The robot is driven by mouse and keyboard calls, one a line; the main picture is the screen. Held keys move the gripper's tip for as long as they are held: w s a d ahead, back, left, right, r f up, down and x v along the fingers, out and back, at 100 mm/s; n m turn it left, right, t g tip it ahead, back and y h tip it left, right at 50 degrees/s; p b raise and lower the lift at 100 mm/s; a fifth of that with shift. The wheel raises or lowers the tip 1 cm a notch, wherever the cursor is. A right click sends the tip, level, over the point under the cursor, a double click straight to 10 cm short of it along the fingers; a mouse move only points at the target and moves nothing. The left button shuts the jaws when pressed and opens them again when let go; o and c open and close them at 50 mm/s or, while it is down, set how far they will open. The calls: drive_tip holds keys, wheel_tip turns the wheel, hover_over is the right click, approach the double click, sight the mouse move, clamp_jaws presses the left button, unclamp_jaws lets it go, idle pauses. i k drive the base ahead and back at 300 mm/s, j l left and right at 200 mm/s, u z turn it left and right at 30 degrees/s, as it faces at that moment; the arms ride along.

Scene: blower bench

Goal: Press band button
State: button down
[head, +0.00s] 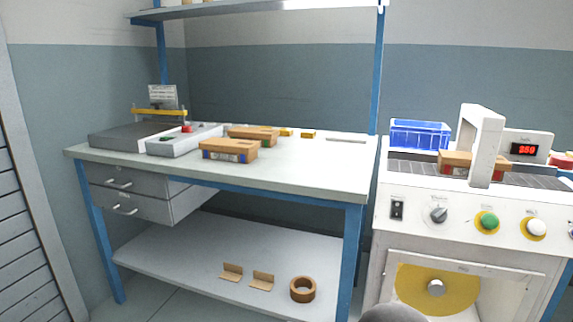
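A white machine (455,245) with an arch stands at the right. Its front panel has a green button (488,221) on a yellow round plate and a white button (536,228) on another yellow plate to the right. I cannot read the labels, so which one is the band button cannot be told. A brown box (455,160) lies by the arch. My gripper is not in view; a grey rounded part at the bottom edge may be mine.
The workbench (310,170) at the left holds brown boxes (229,150) and a grey device with red and green buttons (185,139). A blue crate (420,133) and a red-digit display (525,148) are at the machine. Its lower front has a yellow disc (435,289).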

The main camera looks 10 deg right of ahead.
sight(489, 221)
drive_tip(key=z, duration=1.4)
drive_tip(key=l+u, duration=0.15)
drive_tip(key=l, duration=0.4)
drive_tip(key=k+l+u, duration=0.2)
drive_tip(key=l, duration=0.3)
